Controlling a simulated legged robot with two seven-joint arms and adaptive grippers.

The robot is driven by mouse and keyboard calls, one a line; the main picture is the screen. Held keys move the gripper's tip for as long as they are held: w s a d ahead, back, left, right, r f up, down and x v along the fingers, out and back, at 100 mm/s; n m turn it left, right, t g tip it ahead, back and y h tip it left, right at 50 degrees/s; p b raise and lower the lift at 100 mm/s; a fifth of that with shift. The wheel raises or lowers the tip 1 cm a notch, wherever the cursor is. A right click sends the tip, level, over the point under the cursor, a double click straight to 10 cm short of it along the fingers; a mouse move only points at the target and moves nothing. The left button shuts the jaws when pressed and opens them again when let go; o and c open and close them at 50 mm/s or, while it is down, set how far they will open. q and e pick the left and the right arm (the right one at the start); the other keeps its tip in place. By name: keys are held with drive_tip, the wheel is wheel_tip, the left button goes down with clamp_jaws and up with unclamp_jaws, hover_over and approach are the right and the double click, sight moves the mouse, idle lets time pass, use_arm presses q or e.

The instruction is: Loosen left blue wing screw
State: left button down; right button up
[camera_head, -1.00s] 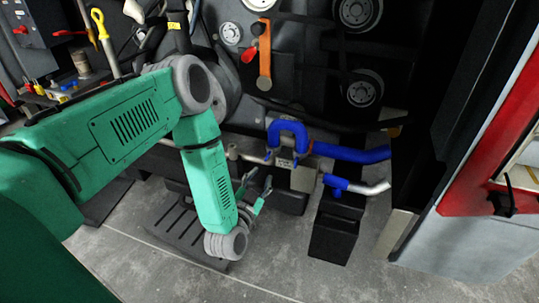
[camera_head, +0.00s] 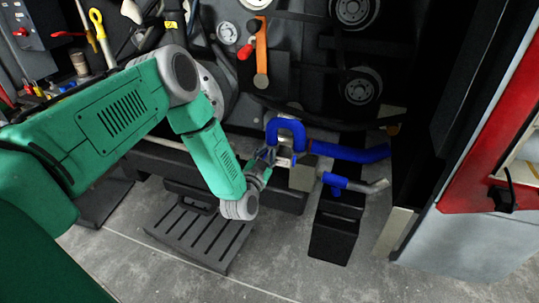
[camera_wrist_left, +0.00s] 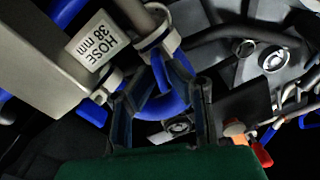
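A blue U-shaped hose (camera_head: 286,128) stands at the middle of the head view, with pipe ends below it. My left gripper (camera_head: 268,158) is at the hose's left leg, below its bend. In the left wrist view, its two dark fingers (camera_wrist_left: 160,85) stand apart, with the blue hose (camera_wrist_left: 176,103) visible between and behind them. A small blue piece (camera_wrist_left: 93,112), possibly a wing screw, shows by a clamp beside the left finger. The left wing screw is hidden by the gripper in the head view, and I cannot tell whether a finger touches it. My right gripper is not in view.
A metal block labelled "HOSE 38 mm" (camera_wrist_left: 62,65) stands close to the fingers. Another blue hose (camera_head: 350,152) runs right, above a blue-sleeved pipe (camera_head: 340,183) and black box (camera_head: 335,235). A slatted black step (camera_head: 195,235) lies on the floor. An orange-handled lever (camera_head: 261,55) hangs above.

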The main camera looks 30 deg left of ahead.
use_arm(q)
drive_tip(key=shift+s+a+f, duration=0.35)
drive_tip(key=shift+a+f, duration=0.25)
drive_tip(key=shift+d+n, duration=0.1)
drive_tip(key=shift+n, duration=0.2)
drive_tip(key=shift+w+d+f, duration=0.1)
drive_tip(key=shift+d, duration=0.2)
drive_tip(key=shift+a, duration=0.1)
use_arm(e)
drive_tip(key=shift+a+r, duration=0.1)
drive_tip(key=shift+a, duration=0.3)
use_arm(q)
drive_tip(key=shift+a, duration=0.15)
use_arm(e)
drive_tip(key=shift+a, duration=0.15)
use_arm(q)
drive_tip(key=c, duration=1.7)
unclamp_jaws()
drive_tip(key=shift+w, duration=0.15)
